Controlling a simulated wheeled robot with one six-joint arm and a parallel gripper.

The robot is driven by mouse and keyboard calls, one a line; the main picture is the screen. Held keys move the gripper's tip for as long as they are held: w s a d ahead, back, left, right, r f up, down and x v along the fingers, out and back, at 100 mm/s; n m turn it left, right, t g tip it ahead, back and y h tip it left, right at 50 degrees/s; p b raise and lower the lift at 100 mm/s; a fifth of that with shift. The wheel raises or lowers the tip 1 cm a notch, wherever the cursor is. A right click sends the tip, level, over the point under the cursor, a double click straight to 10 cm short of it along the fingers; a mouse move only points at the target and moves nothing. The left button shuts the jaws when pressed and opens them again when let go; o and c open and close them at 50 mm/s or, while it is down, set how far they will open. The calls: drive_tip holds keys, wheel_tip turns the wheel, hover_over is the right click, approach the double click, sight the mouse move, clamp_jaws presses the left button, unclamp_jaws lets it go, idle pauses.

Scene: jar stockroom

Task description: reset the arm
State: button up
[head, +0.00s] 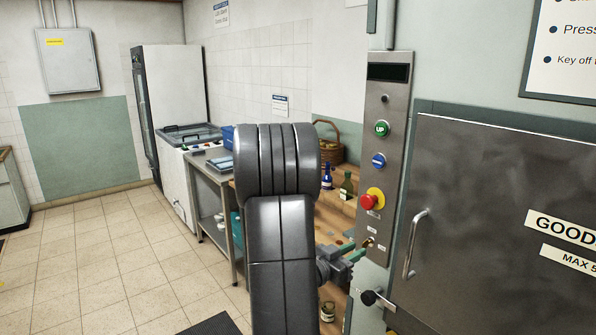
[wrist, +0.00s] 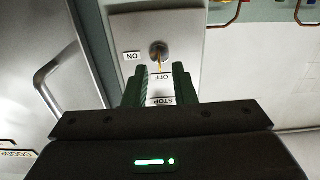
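My gripper (head: 352,250) is at the lower part of a grey control panel (head: 385,150), in front of a key switch (head: 370,241). In the wrist view, a brass-coloured key (wrist: 159,57) sits in the round lock. My gripper's two green fingers (wrist: 160,68) stand apart, with a clear gap between them and nothing held. The key shows just beyond the fingertips; I cannot tell whether they touch it. My dark arm covers the middle of the head view and hides part of the bench.
A steel door with a handle (head: 414,245) stands right of the panel. The panel carries a green UP button (head: 381,129), a blue button (head: 378,161) and a red stop button (head: 369,202). A wooden bench with bottles (head: 346,186) and a basket (head: 330,150) is behind. Tiled floor (head: 110,260) is open at left.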

drive_tip(key=b+v, duration=0.2)
drive_tip(key=v, duration=0.9)
drive_tip(key=p+x, duration=0.3)
drive_tip(key=x, duration=1)
drive_tip(key=shift+w+d, duration=0.15)
drive_tip(key=shift+d, duration=0.2)
drive_tip(key=m+b, duration=1.4)
drive_tip(key=m, duration=0.4)
drive_tip(key=shift+a, duration=0.1)
drive_tip(key=shift+f, duration=0.1)
